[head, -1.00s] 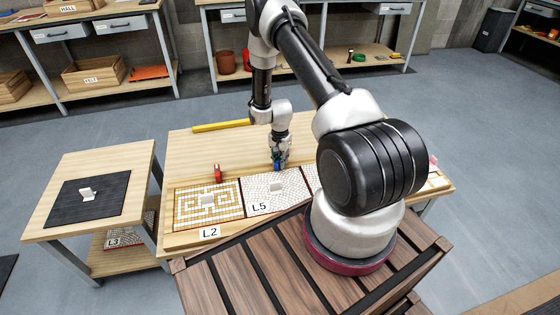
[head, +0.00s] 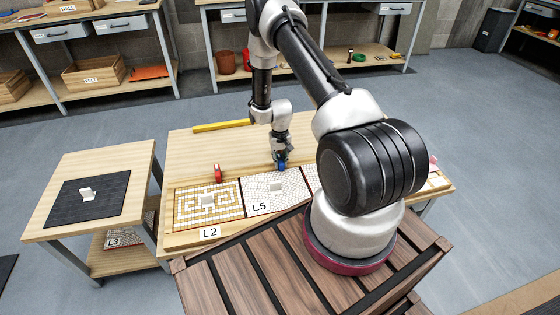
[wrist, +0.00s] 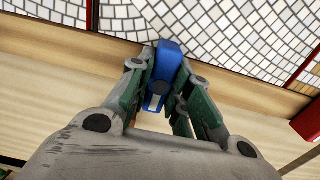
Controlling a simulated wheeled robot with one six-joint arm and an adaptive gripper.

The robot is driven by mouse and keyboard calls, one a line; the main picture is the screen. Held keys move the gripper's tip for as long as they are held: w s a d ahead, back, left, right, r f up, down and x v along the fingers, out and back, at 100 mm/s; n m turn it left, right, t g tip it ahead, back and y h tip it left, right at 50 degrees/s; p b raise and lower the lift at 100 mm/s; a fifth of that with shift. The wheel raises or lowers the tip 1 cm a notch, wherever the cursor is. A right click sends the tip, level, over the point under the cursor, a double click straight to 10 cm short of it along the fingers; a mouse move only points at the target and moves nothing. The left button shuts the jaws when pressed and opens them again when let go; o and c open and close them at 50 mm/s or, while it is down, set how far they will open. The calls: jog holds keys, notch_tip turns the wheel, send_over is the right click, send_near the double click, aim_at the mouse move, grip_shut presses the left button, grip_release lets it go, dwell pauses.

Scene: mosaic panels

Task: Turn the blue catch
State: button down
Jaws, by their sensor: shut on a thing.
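The blue catch (head: 282,167) stands at the back edge of the panel marked L5 (head: 262,191), with my gripper (head: 281,160) right over it. In the wrist view the blue catch (wrist: 168,62) lies between the two fingers of my gripper (wrist: 160,75), which are shut on it. The tip of the catch reaches the edge of the white mosaic panel (wrist: 240,35). The fingers hide part of the catch's sides.
A red catch (head: 217,172) stands behind the panel marked L2 (head: 190,207); a red part (wrist: 307,122) shows at the right in the wrist view. A yellow bar (head: 221,126) lies at the table's back left. My arm hides the panels to the right.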

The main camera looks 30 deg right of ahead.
aim_at(280, 159)
dwell(0.4)
jog(key=c, duration=1.3)
grip_release()
notch_tip(280, 159, up, 12)
jog(key=shift+s, duration=0.1)
